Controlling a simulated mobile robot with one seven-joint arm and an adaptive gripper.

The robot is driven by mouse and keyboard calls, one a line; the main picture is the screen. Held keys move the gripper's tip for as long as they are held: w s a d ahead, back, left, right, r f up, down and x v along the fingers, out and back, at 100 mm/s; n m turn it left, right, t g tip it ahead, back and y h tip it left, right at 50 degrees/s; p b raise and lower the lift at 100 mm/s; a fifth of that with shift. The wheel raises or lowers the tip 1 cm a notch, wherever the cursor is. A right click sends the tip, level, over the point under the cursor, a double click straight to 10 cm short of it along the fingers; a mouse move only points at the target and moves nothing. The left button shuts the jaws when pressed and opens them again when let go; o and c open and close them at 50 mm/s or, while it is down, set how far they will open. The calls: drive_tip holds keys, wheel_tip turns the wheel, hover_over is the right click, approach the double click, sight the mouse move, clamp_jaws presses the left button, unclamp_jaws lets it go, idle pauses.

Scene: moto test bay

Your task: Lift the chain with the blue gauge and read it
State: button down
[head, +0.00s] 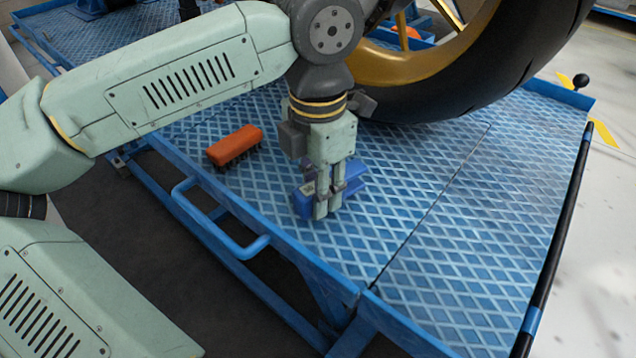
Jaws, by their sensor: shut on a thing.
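The blue gauge (302,205) is a blocky blue piece low over the patterned blue lift platform, in the middle of the head view. My gripper (328,212) points down with its fingers shut on it. The fingers hide the middle of the gauge; blue parts show on both sides. I cannot tell whether it touches the platform. I cannot make out the chain, and no reading on the gauge can be seen.
An orange-backed brush (235,144) lies on the platform (480,235), left of my gripper. A large black tyre (500,75) with a gold rim (425,65) stands close behind. A blue handle (225,230) juts from the front edge. The platform's right part is clear.

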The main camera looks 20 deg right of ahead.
drive_tip(key=shift+f+b, duration=0.6)
drive_tip(key=shift+f, duration=0.25)
idle(0.4)
drive_tip(key=c, duration=1.2)
unclamp_jaws()
